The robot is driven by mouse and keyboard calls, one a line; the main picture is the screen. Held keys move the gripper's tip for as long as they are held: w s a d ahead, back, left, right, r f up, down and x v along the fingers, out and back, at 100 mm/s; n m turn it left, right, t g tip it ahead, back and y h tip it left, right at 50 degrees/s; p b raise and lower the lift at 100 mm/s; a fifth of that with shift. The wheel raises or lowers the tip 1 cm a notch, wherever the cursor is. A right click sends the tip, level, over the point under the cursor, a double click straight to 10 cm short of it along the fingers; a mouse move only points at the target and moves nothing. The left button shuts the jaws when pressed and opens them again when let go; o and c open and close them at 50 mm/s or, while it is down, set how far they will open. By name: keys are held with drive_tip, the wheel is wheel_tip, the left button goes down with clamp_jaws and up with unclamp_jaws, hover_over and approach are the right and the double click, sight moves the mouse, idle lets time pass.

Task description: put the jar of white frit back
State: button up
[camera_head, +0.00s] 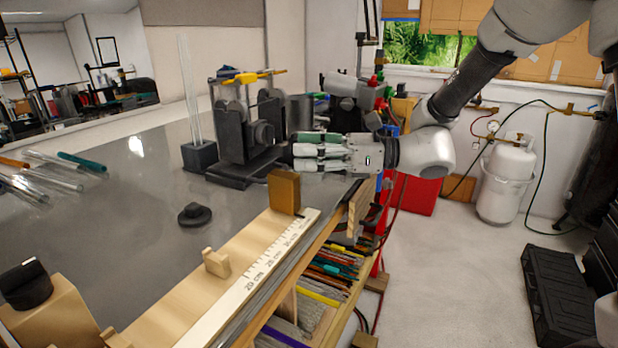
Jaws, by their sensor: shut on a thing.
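My gripper (300,151) reaches in from the right, lying level above the far right part of the grey bench. Its fingers point left and are shut on a small pale thing, which looks like the jar of white frit. The fingers hide most of it, so its lid and contents cannot be made out. The gripper is just right of a dark bench machine (245,135) and beyond an amber-brown block (284,192). I cannot tell whether the held thing touches the bench.
A wooden rail with a ruler (262,268) runs along the bench's front edge. A black knob-shaped piece (194,214) and glass rods (40,180) lie on the grey bench (120,230). Clear tubes (189,90) stand upright in a dark block. A torch with red fittings stands behind my gripper.

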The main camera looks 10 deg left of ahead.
sight(309, 173)
drive_tip(key=shift+f, duration=2.25)
drive_tip(key=o, duration=0.9)
drive_tip(key=shift+f, duration=0.15)
